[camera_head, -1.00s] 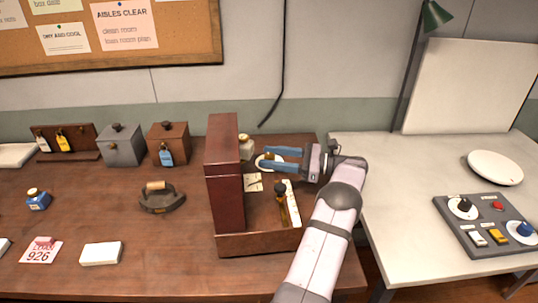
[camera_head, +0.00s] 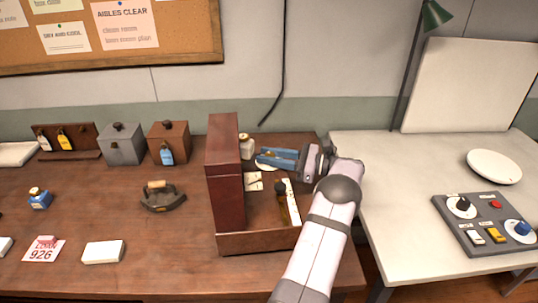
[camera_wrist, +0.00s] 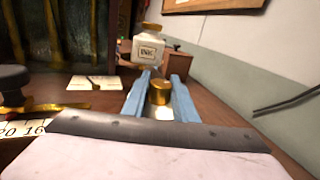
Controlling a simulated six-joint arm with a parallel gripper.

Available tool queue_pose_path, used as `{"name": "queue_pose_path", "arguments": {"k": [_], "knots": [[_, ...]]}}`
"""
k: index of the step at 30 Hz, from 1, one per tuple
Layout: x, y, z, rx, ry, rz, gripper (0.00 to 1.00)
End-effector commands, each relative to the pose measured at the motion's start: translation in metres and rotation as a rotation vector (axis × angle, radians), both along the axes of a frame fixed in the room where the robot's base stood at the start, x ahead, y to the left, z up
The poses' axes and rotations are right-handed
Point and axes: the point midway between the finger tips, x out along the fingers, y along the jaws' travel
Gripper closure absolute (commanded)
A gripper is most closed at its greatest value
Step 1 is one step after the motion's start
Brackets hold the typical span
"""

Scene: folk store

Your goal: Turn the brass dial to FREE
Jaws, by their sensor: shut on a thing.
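The brass dial (camera_wrist: 160,91) is a short round knob between my gripper's blue fingers in the wrist view. My gripper (camera_head: 264,158) reaches it from the right and is shut on it. In the head view the fingers cover the knob, and only a bit of its pale round plate (camera_head: 266,168) shows below them. A white patch of the plate also shows under the knob in the wrist view (camera_wrist: 164,115). I cannot read any marking on the plate or tell which way the dial points.
An ink jar (camera_wrist: 148,48) stands just beyond the fingers. A small card (camera_head: 254,181), a dark-knobbed brass piece (camera_head: 281,193) and a numbered white strip (camera_head: 292,203) lie nearer. A tall red-brown box (camera_head: 224,175) stands left. The grey control panel (camera_head: 480,243) is far right.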

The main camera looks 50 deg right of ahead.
Motion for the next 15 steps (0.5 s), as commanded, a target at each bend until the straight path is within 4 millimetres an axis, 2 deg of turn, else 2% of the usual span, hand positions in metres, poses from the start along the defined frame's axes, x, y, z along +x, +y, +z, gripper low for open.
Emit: {"name": "queue_pose_path", "arguments": {"k": [1, 15], "knots": [[-0.0001, -0.0003, 0.0042, 0.001, -0.002, -0.019, 0.97], [-0.0008, -0.0003, 0.0006, -0.005, 0.002, -0.077, 0.97]]}}
